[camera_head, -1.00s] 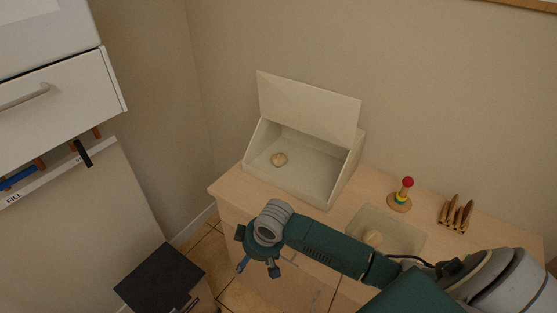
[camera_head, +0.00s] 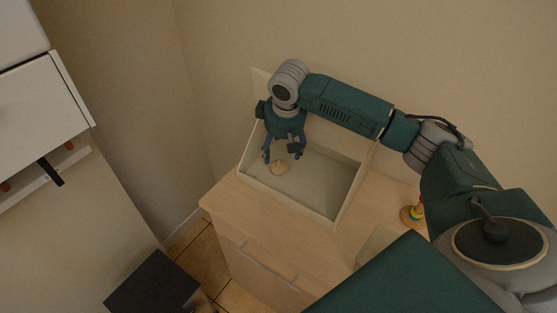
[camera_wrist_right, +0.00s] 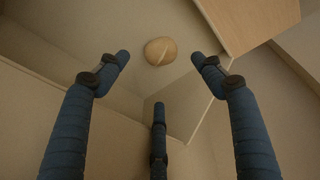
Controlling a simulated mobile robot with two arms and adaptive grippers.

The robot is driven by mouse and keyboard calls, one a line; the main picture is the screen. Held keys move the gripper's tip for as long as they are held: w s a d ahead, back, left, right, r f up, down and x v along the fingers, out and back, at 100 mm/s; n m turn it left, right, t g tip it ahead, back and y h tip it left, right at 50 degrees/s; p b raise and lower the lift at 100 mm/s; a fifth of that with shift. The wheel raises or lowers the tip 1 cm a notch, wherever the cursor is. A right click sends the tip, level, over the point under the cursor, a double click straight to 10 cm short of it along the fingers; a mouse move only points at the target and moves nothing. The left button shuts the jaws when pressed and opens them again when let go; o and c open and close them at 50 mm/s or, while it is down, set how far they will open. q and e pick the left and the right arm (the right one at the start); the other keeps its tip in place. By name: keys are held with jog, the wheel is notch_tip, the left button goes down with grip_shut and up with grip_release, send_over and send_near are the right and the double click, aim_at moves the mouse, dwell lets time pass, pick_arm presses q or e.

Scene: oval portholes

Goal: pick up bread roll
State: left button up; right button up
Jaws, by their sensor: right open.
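The bread roll (camera_head: 279,167) is small, round and tan. It lies on the floor of the open cream bin (camera_head: 315,192), towards its left side. My right gripper (camera_head: 282,157) is open and points down into the bin, above the roll, with its fingertips close to it in the head view. Nothing is between the fingers. My left gripper is not in view.
The bin's raised lid (camera_head: 259,78) stands behind my right arm. A stacking-ring toy (camera_head: 412,214) and a second, shallow tray (camera_head: 374,245) are to the right on the wooden cabinet top (camera_head: 237,206). A dark-topped box (camera_head: 152,285) stands on the floor at lower left.

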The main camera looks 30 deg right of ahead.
aim_at(279, 164)
notch_tip(279, 164, down, 3)
jog(key=shift+a+r, duration=0.1)
jog(key=shift+a, duration=0.05)
jog(key=shift+w+f, duration=0.15)
jog(key=shift+f, duration=0.15)
jog(key=p+x, duration=0.1)
jog(key=x, duration=0.3)
jog(key=shift+w+f, duration=0.15)
jog(key=shift+f, duration=0.45)
jog(key=shift+w+d, duration=0.1)
jog(key=shift+d, duration=0.15)
jog(key=shift+c, duration=0.5)
jog(key=c, duration=0.8)
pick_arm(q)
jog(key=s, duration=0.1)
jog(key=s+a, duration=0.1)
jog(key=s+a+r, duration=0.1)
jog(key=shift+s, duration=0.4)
pick_arm(e)
jog(key=c, duration=0.4)
